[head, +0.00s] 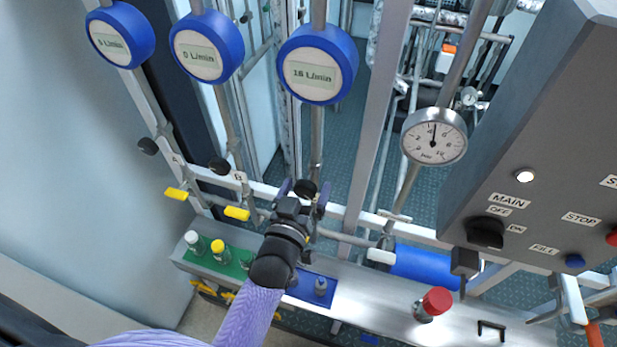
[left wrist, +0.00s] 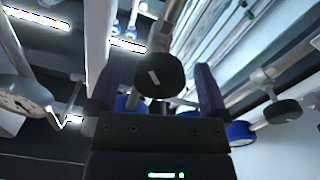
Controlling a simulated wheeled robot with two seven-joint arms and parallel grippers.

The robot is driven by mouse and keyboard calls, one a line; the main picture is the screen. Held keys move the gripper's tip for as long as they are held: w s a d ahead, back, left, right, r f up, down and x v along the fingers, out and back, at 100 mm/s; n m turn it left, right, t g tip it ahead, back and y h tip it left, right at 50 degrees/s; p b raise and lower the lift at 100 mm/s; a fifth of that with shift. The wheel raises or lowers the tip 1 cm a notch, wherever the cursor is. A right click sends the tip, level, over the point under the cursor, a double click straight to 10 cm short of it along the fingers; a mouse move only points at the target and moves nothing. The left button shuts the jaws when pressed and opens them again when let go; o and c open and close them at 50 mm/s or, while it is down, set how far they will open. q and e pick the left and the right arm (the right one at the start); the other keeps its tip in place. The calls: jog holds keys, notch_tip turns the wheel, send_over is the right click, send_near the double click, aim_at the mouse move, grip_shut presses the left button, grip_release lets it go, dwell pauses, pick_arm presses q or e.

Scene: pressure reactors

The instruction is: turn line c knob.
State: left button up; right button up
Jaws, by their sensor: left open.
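The line C knob (head: 305,189) is a round black knob on the third pipe, below the blue flow meter (head: 317,64) that reads 16 L/min. My left gripper (head: 304,193) is open, with one finger on each side of this knob. In the left wrist view the black knob (left wrist: 160,76) stands between the two open fingers, with gaps visible on both sides. The C label is hidden, probably behind my gripper. My right gripper is not in view.
The line B knob (head: 219,166) and line A knob (head: 148,146) are to the left, with yellow handles (head: 237,213) below. A pressure gauge (head: 433,136) and a grey control box (head: 545,150) stand to the right. A bench with a red knob (head: 437,301) lies below.

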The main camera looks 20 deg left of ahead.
pick_arm(q)
jog(key=shift+w, duration=1.1)
jog(key=c, duration=1.3)
jog(key=shift+m, duration=0.6)
jog(key=o, duration=1.3)
jog(key=shift+s, duration=0.15)
jog(key=s, duration=0.9)
jog(key=shift+s+a, duration=0.15)
jog(key=shift+s, duration=0.2)
